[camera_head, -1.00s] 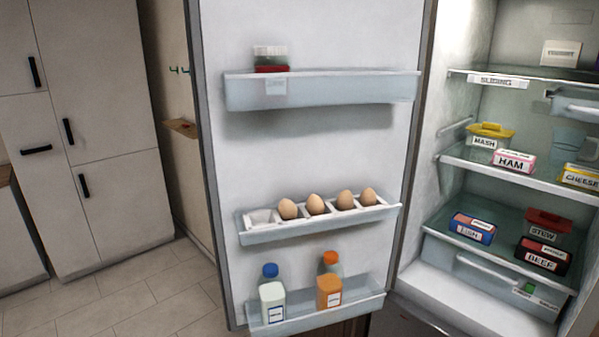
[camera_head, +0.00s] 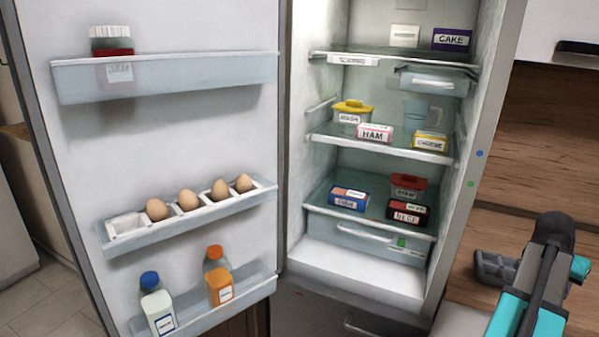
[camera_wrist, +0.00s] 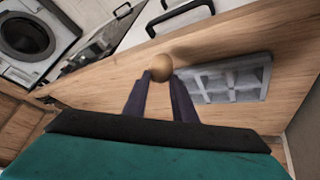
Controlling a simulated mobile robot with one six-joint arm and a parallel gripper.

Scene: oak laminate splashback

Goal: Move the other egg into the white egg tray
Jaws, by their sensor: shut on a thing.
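The white egg tray (camera_head: 128,226) is a rack on the inside of the open fridge door. Several brown eggs (camera_head: 188,200) stand in it in a row, and its left-end compartment is empty. In the wrist view my gripper (camera_wrist: 160,76) is shut on a brown egg (camera_wrist: 159,63), held between the two dark fingertips. The held egg is above or beside the wooden counter, close to the grey tray; the exact height is unclear. In the head view my arm is at the lower right, and the egg in its grip cannot be made out.
The door has an upper shelf (camera_head: 165,80) with a jar and a lower shelf with bottles (camera_head: 218,277). Food boxes fill the fridge shelves.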

